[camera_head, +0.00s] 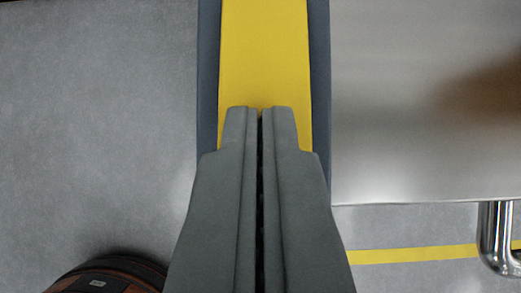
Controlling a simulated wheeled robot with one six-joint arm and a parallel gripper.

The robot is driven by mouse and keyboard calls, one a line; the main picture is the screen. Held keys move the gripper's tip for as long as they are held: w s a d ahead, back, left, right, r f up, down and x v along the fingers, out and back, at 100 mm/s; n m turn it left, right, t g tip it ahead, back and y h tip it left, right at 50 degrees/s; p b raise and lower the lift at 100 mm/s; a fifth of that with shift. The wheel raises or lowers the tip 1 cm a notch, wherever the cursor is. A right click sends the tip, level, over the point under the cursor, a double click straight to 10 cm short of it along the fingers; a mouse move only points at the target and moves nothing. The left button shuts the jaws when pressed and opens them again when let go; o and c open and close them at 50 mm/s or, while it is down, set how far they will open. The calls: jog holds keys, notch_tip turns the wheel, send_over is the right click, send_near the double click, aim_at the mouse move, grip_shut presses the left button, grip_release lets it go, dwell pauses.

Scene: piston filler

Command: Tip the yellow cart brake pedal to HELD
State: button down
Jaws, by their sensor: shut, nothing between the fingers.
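A flat yellow piece (263,50), which looks like the brake pedal, runs down from the top middle of the view. A dark blue-grey border (208,80) flanks it on both sides. My gripper (260,110) is shut and empty, its two grey fingers side by side. The fingertips lie over the yellow piece in the picture. I cannot tell whether they touch it. The fingers hide its lower part. No HELD marking shows, and its tilt cannot be told from this view.
A brushed metal panel (420,110) fills the upper right. Below it are a shiny bent metal tube (497,235) and a yellow floor stripe (410,255). A round black and brown object (110,275) sits at the lower left. The grey floor (95,130) at left is clear.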

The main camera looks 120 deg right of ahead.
jog(key=shift+s+d+f, duration=0.1)
jog(key=shift+d+f, duration=0.05)
jog(key=shift+f, duration=0.3)
jog(key=shift+r, duration=0.15)
jog(key=shift+r, duration=0.7)
jog(key=shift+r, duration=0.1)
jog(key=shift+r, duration=0.3)
jog(key=v, duration=1.2)
jog(key=shift+s+d, duration=0.35)
jog(key=shift+d, duration=0.05)
